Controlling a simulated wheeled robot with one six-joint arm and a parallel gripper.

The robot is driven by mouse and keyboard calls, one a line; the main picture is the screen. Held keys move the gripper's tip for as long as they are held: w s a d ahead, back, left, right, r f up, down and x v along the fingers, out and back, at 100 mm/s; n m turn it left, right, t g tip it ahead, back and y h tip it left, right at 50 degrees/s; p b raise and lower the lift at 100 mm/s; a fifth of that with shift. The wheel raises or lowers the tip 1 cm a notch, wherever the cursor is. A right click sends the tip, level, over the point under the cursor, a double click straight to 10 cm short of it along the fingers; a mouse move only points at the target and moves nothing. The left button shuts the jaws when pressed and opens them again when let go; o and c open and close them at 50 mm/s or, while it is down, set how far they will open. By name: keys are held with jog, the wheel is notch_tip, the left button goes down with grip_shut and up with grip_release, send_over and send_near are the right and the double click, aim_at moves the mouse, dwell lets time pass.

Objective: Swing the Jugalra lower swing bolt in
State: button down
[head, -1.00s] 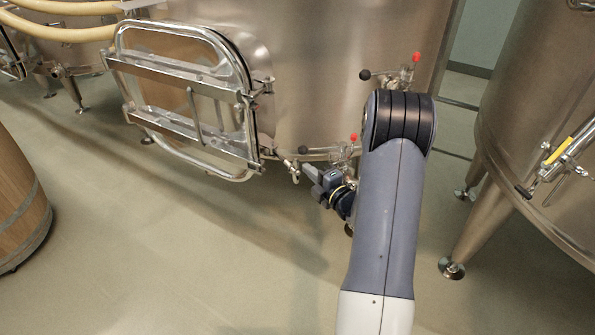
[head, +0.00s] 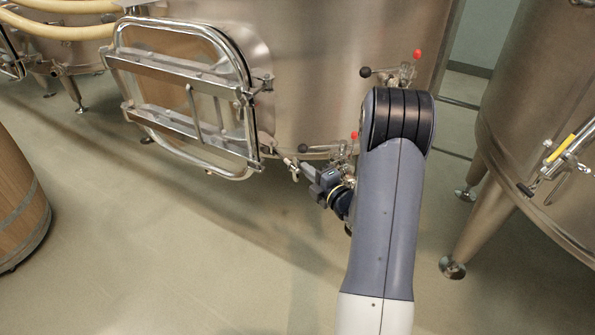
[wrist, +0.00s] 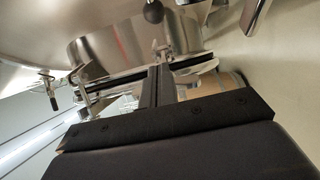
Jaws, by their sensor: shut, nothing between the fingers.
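The steel vat (head: 310,60) has a framed rectangular door (head: 185,95) hanging on its lower front. The lower swing bolt (head: 284,159) sticks out to the right of the door's lower right corner, with a light-coloured handle at its end. My gripper (head: 303,167) is shut and empty, right at the outer end of this bolt; I cannot tell whether it touches. In the wrist view my two dark fingers (wrist: 157,72) lie close together in front of the bright door frame and hide part of it. I see no readable name on the vat.
The upper swing bolt (head: 264,84) sits higher on the door's right side. Two valves with red and black knobs (head: 403,75) stick out from the vat near my arm. A wooden barrel (head: 22,205) stands left, another vat (head: 540,130) right. The floor in front is clear.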

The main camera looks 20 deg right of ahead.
jog(key=shift+a, duration=0.25)
